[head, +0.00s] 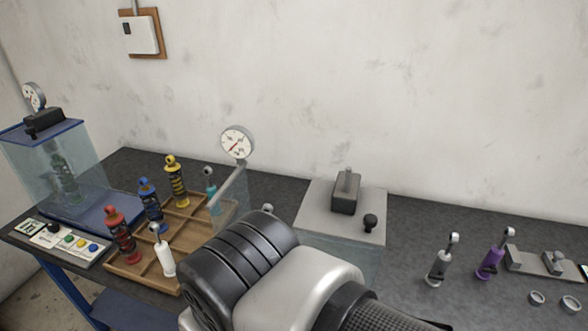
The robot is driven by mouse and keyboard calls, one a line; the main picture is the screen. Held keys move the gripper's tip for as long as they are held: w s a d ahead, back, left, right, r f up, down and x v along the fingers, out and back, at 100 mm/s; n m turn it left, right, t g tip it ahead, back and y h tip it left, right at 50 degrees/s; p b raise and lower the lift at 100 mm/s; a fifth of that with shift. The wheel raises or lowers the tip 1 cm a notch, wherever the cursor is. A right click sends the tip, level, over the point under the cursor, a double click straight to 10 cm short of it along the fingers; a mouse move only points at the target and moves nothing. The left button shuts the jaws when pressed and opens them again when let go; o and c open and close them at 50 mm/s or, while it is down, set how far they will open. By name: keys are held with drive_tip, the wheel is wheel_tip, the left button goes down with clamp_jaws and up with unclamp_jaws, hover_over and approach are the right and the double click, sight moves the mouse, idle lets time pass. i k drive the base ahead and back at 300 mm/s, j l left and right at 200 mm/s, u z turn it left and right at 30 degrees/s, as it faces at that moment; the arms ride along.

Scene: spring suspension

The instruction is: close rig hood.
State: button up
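A rig with a clear hood (30,165) stands at the far left, on a blue base. The hood has a blue-edged top and a black block on it, and a dark green spring unit (62,175) shows inside. A second clear box with a grey top (365,232) stands at the centre right, behind my arm. Its top carries a dark block (346,192) and a black knob (370,221); its lower part is hidden. I cannot tell whether either hood is fully shut. My arm fills the lower middle, and my gripper's fingers do not show.
A wooden tray (135,272) holds several coloured shock absorbers. A button panel (68,244) lies at the left. A dial gauge (237,142) rises behind my arm.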

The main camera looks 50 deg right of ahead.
sight(358, 215)
drive_tip(key=k+l+z, duration=0.1)
drive_tip(key=z, duration=1.65)
drive_tip(key=i+l+z, duration=0.1)
drive_tip(key=z, duration=0.4)
drive_tip(key=i, duration=0.1)
